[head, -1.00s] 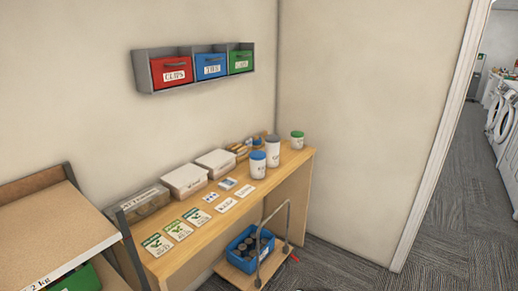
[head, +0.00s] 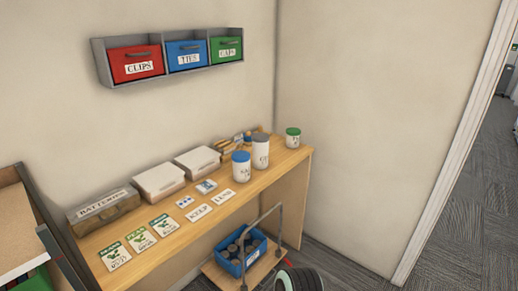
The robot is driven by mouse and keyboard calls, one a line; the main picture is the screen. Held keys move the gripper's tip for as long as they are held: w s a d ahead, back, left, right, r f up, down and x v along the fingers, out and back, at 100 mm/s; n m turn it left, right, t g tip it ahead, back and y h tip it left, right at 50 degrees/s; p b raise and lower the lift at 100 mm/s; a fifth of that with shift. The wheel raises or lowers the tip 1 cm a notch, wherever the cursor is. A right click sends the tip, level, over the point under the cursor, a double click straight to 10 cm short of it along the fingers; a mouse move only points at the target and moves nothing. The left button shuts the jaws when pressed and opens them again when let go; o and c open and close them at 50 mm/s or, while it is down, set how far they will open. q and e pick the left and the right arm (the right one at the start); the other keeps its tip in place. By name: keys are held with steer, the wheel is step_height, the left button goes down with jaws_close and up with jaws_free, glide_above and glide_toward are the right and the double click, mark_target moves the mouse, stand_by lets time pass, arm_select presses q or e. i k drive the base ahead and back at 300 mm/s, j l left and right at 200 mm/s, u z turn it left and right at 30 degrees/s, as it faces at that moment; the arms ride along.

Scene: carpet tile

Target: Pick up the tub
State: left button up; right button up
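Three white lidded tubs stand upright at the right end of the wooden bench (head: 262,186). The blue-lidded tub (head: 241,168) is nearest. The taller grey-lidded tub (head: 260,155) is just behind it to the right. The smaller green-lidded tub (head: 292,140) stands apart near the far right corner. The task does not say which one is the tub. Neither of my grippers shows in the head view.
White boxes (head: 158,184), a batteries case (head: 103,207), seed packets (head: 142,238) and cards (head: 199,213) cover the bench. A cart with a blue crate (head: 233,268) stands below. Wall bins (head: 136,67) hang above. Carpet (head: 455,205) is clear at right.

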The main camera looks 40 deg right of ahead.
mark_target(260, 140)
steer(key=l+u, duration=0.15)
steer(key=l, duration=0.5)
steer(key=l+u, duration=0.2)
steer(key=l, duration=0.45)
steer(key=l+u, duration=0.15)
steer(key=l, duration=0.5)
steer(key=k+l+u, duration=0.2)
steer(key=l, duration=0.4)
steer(key=l+u, duration=0.15)
steer(key=l, duration=0.5)
